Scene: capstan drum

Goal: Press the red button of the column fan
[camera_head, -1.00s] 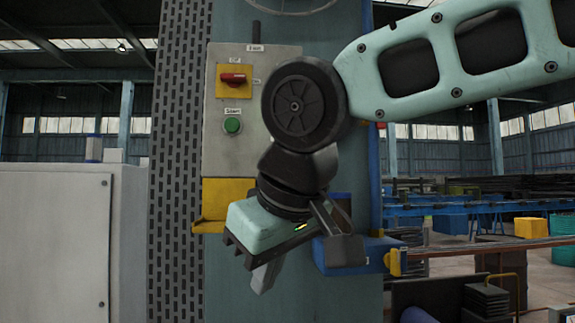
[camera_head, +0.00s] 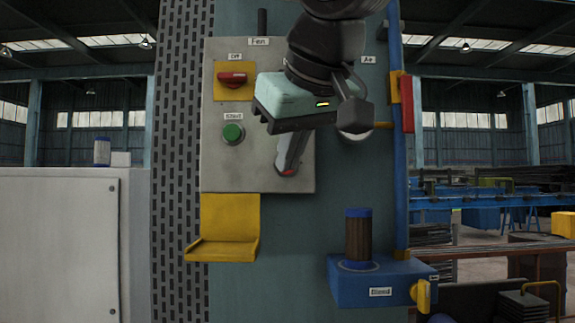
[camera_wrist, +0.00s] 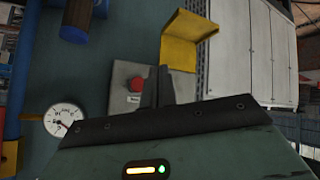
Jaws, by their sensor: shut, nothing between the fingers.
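The grey panel labelled Fan (camera_head: 215,172) is fixed to the tall blue-green column. The red button (camera_wrist: 137,84) shows in the wrist view on the panel, with a small label beside it. In the head view only a bit of red (camera_head: 287,172) shows at my fingertips; the rest is hidden by them. My gripper (camera_head: 288,168) is shut and empty, in front of the panel's lower right. In the wrist view my fingers (camera_wrist: 160,72) are just right of the red button. I cannot tell whether they touch it.
A red switch (camera_head: 232,78) on a yellow plate and a green start button (camera_head: 233,132) are at the panel's left. A yellow tray (camera_head: 230,215) is below. A blue housing (camera_head: 345,285) is lower right. A gauge (camera_wrist: 63,120) is beside the panel.

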